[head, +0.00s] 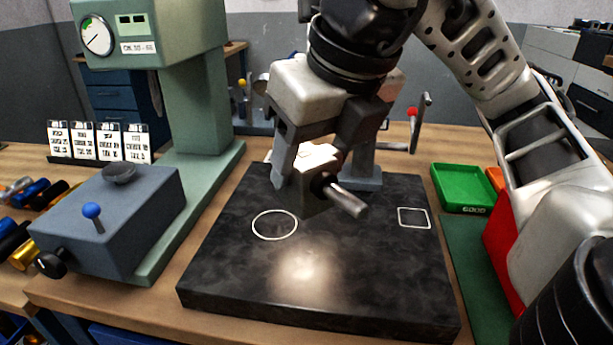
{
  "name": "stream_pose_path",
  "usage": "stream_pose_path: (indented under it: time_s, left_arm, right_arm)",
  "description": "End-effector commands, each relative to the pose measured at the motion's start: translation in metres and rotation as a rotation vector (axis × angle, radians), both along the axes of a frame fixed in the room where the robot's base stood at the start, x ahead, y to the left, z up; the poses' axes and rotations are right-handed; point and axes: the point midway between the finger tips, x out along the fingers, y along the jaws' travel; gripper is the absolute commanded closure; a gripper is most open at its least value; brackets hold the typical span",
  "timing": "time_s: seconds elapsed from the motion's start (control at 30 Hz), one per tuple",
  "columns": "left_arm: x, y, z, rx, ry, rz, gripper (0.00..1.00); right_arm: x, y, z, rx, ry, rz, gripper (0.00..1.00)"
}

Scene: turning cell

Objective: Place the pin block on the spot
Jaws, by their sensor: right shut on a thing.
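The pin block (313,203) is a small dark block with a grey metal pin sticking out toward the lower right. My right gripper (315,180) points down and is shut on the block, holding it over the middle of the dark stone plate (370,280). The gripper fingers hide part of the block. Two white outlines are marked on the plate: a circle (275,225) to the left of the block and a small rounded square (414,217) to its right. Both outlines look empty. My left gripper is not in view.
A green press-like machine with a dial gauge (97,36) and a blue-grey box (110,215) with a knob stand left of the plate. A green tray (463,187) marked GOOD is at right. A stand with a lever (414,125) rises behind the plate. The plate's front is clear.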

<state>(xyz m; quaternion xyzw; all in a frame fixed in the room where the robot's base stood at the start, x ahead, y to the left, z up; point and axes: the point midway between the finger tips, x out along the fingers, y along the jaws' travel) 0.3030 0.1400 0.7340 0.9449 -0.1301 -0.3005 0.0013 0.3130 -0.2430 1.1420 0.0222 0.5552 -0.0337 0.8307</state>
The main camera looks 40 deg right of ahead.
Motion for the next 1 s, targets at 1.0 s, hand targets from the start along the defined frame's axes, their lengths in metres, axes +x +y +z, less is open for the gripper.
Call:
stream_pose_path:
  time_s: [1.0]
  left_arm:
    - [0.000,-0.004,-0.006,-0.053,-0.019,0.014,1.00]
  right_arm:
    - [0.106,-0.026,-0.103,0.000,-0.005,0.001,1.00]
